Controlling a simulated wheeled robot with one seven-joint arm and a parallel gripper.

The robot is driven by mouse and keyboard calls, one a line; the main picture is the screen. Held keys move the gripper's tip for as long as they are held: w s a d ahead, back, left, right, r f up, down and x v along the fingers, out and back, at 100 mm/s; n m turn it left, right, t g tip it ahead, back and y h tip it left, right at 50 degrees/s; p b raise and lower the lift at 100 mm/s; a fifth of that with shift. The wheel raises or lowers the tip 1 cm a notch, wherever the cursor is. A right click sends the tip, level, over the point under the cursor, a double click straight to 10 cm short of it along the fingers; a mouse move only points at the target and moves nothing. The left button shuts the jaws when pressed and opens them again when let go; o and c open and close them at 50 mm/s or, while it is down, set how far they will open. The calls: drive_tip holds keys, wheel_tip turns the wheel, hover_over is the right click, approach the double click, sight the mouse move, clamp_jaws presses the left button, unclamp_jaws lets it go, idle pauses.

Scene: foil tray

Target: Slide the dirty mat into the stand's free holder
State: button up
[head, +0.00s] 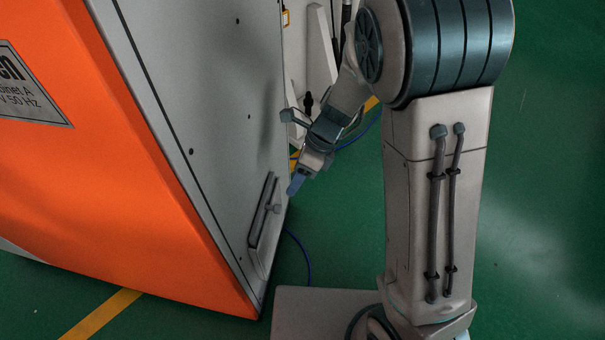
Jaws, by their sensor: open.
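My gripper (296,184) shows small and side-on at the end of my arm, beside the lower right edge of a grey and orange cabinet. Its blue fingertips point down and left. I see nothing held in them, though the gap between them is hard to make out. I cannot make out a dirty mat or a stand with a free holder in this view. The cabinet and my arm hide part of the space behind them.
The cabinet's grey side (215,110) and orange front (110,190) fill the left. A latch-like handle (267,210) sits low on the grey side. White equipment (318,60) and a blue cable (303,255) lie beyond. The green floor (545,200) is clear at right.

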sight(280, 206)
drive_tip(key=b+x, duration=0.4)
drive_tip(key=x, duration=0.7)
drive_tip(key=shift+a+f, duration=0.1)
drive_tip(key=shift+f, duration=0.15)
clamp_jaws()
drive_tip(key=shift+r+p, duration=3.1)
drive_tip(key=shift+p, duration=0.05)
drive_tip(key=shift+r, duration=0.1)
wheel_tip(280, 206, up, 19)
drive_tip(key=p, duration=1.9)
